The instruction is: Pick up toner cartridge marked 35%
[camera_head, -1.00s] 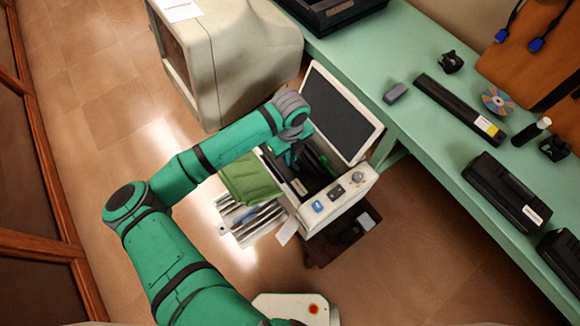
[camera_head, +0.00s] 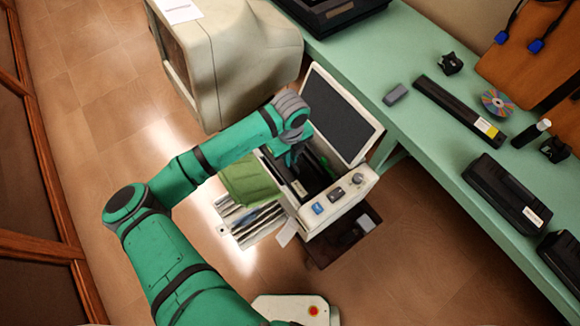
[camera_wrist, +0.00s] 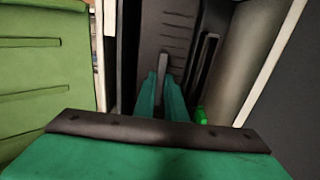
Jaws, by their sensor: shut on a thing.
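My gripper (camera_wrist: 161,80) is down inside the open printer (camera_head: 341,213), its two green fingers closed on a thin grey upright tab (camera_wrist: 162,64). The tab stands on a dark ribbed cartridge (camera_wrist: 165,28) lying in the printer's bay. No 35% mark can be read on it. In the head view, my gripper (camera_head: 294,158) is partly hidden by my wrist, and the dark cartridge shows only in part. On the bench are a long black cartridge with a yellow label (camera_head: 460,108) and bulky black cartridges (camera_head: 500,188) (camera_head: 565,252); their labels are too small to read.
The printer's raised lid (camera_head: 341,114) stands close on the right of my gripper, and a green flap (camera_head: 248,180) is on the left. A green bench (camera_head: 428,138) runs along the right. A big beige monitor (camera_head: 235,60) stands behind. The floor at left is clear.

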